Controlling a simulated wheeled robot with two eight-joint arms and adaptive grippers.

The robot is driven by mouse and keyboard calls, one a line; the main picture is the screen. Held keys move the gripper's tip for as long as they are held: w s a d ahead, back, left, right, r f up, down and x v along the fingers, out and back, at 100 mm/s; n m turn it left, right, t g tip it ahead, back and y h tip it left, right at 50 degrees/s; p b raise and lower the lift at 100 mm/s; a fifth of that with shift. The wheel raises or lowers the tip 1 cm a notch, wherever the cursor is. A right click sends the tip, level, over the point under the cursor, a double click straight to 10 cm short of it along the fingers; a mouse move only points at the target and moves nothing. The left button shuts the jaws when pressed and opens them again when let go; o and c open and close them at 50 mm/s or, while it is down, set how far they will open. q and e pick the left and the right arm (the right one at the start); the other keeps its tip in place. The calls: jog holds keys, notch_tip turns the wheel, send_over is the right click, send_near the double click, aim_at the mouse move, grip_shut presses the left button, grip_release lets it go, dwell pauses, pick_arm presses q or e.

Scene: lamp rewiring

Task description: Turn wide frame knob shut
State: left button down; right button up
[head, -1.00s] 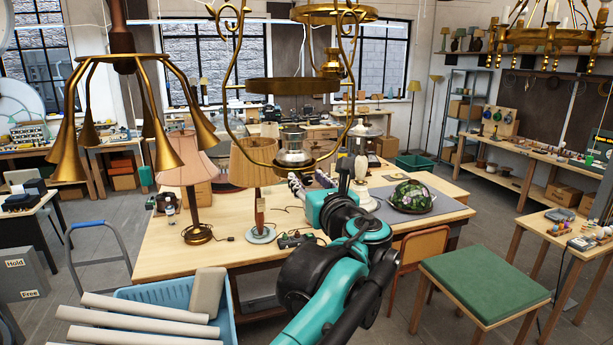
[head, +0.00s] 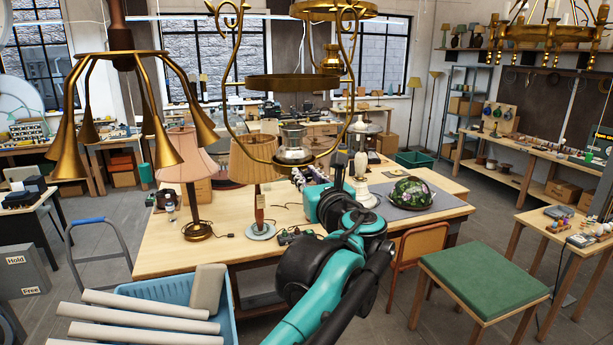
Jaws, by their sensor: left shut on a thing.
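The wide brass frame (head: 228,85) hangs in the middle of the head view, with curved side arms and a brass band (head: 287,83). A small glass-and-metal burner (head: 293,145) sits low inside it, above the bottom ring. My left gripper (head: 298,177) is at the underside of the ring, just below the burner. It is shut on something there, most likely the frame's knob. The knob itself cannot be made out; the fingers and the ring hide it. My right gripper is not in view.
A brass lamp with trumpet arms (head: 155,115) hangs at the left. The wooden table (head: 165,250) below holds two shaded lamps (head: 187,158) (head: 255,160) and a stained-glass shade (head: 410,193). A blue crate (head: 170,292) with pale tubes and a green-topped stool (head: 482,283) stand in front.

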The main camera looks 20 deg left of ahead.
pick_arm(q)
jog(key=n, duration=0.4)
jog(key=shift+n, duration=0.3)
jog(key=n+p, duration=0.1)
jog(key=n, duration=0.3)
jog(key=shift+a, duration=0.1)
jog(key=n, duration=0.5)
jog(key=shift+f+n, duration=0.1)
jog(key=shift+n, duration=1.7)
jog(key=c, duration=1.4)
grip_release()
jog(key=shift+o, duration=0.2)
jog(key=shift+s, duration=0.15)
jog(key=v, duration=1.2)
